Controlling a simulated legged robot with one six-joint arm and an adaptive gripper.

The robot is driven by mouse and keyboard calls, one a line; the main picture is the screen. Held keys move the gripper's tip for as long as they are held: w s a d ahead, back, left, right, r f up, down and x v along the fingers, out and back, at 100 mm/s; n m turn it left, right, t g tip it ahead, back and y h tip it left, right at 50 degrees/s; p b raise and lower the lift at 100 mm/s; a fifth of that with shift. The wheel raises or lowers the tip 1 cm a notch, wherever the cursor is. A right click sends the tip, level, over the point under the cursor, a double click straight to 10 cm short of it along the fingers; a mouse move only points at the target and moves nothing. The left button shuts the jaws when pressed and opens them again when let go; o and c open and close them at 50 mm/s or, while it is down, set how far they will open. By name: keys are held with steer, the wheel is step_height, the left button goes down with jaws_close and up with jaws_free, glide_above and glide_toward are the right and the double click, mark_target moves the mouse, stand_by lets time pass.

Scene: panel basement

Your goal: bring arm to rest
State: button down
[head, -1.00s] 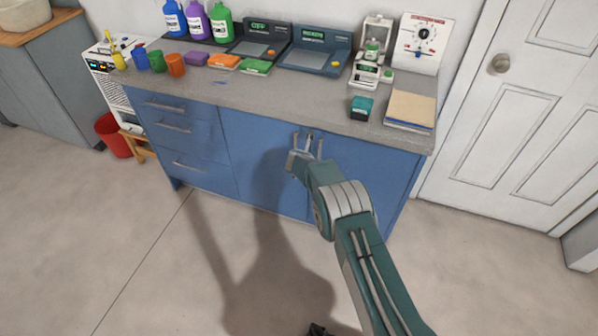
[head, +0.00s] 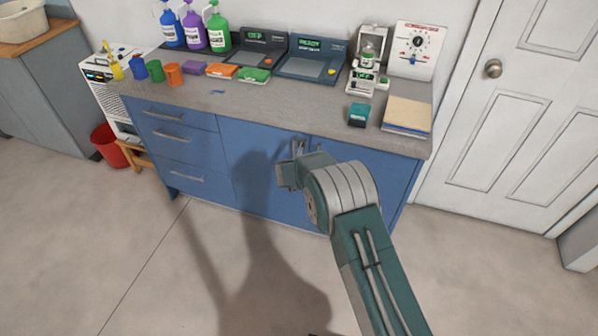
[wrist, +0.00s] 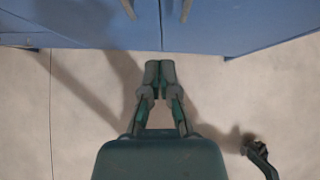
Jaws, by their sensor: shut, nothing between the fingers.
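My arm reaches from the lower right of the head view toward the blue cabinet (head: 225,165). My gripper (wrist: 160,68) is shut and empty in the wrist view, its fingertips together. In the wrist view it is over the bare floor, with the lower edge of the cabinet doors (wrist: 235,25) beyond it. In the head view the gripper is largely hidden behind my wrist, in front of the cabinet doors.
The grey counter (head: 300,115) holds bottles (head: 218,30), cups (head: 155,70), two dark devices (head: 313,60), a teal box (head: 358,114) and a stack of boards (head: 406,115). A red bucket (head: 108,146) stands left. A white door (head: 520,120) is right. The floor in front is clear.

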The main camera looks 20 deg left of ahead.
steer(key=d+r+n+y, duration=0.2)
steer(key=d+r+n, duration=0.15)
steer(key=r, duration=0.65)
steer(key=d+r+n+y, duration=0.1)
steer(key=d+r+n, duration=0.3)
steer(key=r, duration=0.7)
steer(key=s+d+r+n+y, duration=0.1)
steer(key=s+d+r+n, duration=0.2)
steer(key=d+r+n, duration=0.25)
steer(key=s+d+r+n+y, duration=0.1)
steer(key=s+d+r+n, duration=0.35)
steer(key=r, duration=0.25)
steer(key=s+d+r+n+g+h, duration=0.1)
steer(key=s+d+r+n, duration=0.4)
steer(key=s+d+n, duration=0.6)
steer(key=s+d+f+n+g+h, duration=0.1)
steer(key=s+d+n+h, duration=0.1)
steer(key=s+d, duration=0.4)
steer(key=s+d+f+n+g+h, duration=0.1)
steer(key=s+d, duration=0.5)
steer(key=s, duration=0.8)
steer(key=f+n+h, duration=0.1)
steer(key=n+h, duration=0.1)
steer(key=n, duration=0.1)
steer(key=shift+d+f, duration=0.3)
steer(key=shift+w, duration=0.1)
